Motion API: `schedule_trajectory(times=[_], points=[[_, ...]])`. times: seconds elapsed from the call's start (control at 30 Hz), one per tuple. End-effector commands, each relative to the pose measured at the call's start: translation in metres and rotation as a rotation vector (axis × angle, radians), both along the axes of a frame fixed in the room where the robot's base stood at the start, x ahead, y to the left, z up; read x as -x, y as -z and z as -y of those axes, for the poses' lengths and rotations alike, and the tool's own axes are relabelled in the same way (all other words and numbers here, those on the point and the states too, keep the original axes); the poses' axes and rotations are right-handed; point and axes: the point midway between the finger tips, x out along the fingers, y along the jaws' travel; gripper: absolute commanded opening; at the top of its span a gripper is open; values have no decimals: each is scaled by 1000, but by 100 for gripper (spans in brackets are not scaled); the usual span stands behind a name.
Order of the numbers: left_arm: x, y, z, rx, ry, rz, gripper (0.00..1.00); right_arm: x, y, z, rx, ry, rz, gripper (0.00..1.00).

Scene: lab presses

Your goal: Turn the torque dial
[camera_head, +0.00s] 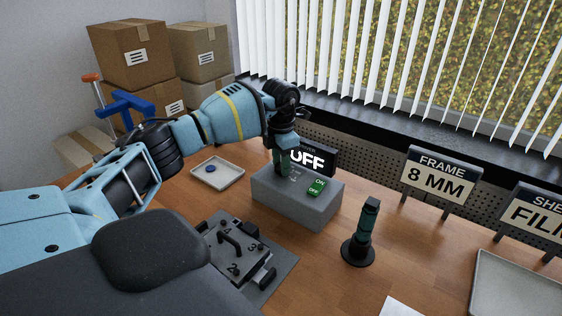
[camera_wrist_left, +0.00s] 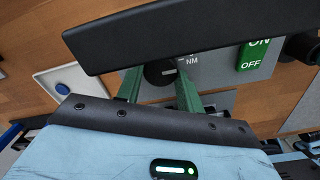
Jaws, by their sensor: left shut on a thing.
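The torque dial (camera_wrist_left: 160,75) is a dark round knob with a pale mark, on top of a grey box (camera_head: 310,209). In the wrist view it sits between the two green fingers of my left gripper (camera_wrist_left: 160,88), beside the letters "NM". In the head view my left gripper (camera_head: 281,163) points down onto the box top and hides the dial. It is shut on the dial. My right gripper is not in view.
A screwdriver-like tool (camera_head: 366,225) stands upright in a round black holder to the right. A tray (camera_head: 220,170) with a blue disc lies left of the box. A numbered metal fixture (camera_head: 238,250) is in front. Signs (camera_head: 438,176) line the back right.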

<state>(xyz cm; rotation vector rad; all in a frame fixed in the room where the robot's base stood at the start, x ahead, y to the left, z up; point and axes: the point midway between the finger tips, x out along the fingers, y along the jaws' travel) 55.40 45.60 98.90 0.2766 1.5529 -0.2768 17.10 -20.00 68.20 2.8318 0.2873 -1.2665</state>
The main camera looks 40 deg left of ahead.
Motion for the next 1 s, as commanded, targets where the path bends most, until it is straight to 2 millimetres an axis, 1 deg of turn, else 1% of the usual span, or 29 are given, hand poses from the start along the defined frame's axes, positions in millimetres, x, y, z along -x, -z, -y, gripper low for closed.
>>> schedule_trajectory(times=[0.2,0.23,0.3,0.57,0.67,0.77,1.0], points=[[0,0,0,0,3,-1,14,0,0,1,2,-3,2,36],[0,0,0,0,3,-1,38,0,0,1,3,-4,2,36],[0,0,0,0,2,-1,46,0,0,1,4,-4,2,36],[0,0,0,0,1,0,46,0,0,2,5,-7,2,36],[0,-6,0,0,0,1,46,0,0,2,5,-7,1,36],[-1,-18,0,0,1,2,46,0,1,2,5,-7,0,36],[0,-56,0,0,1,2,46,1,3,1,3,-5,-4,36]])
